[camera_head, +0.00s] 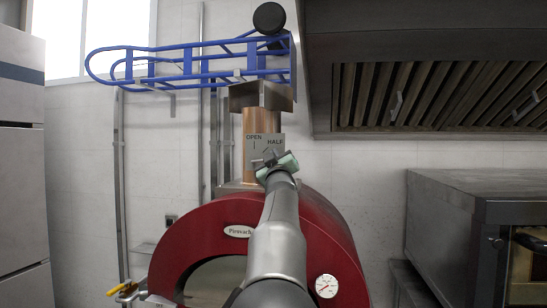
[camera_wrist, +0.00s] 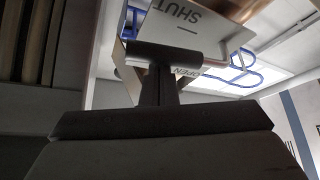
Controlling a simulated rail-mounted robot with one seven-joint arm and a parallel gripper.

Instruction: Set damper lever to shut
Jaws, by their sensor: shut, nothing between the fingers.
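The damper plate (camera_head: 260,140) is a small grey plate on the copper flue (camera_head: 257,121) above the red oven. In the wrist view the plate (camera_wrist: 183,32) appears turned over, with SHUT and a tick line at the top and part of OPEN lower right. My gripper (camera_head: 269,157) is shut and empty, close in front of the plate's lower part. In the wrist view its dark fingers (camera_wrist: 163,66) are together and overlap the plate.
The red domed oven (camera_head: 200,238) with a dial (camera_head: 326,286) stands below my arm. A blue wire rack (camera_head: 190,62) is above left. A dark hood (camera_head: 430,95) and a second oven (camera_head: 455,230) are at right. Bare wall (camera_head: 360,180) lies between.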

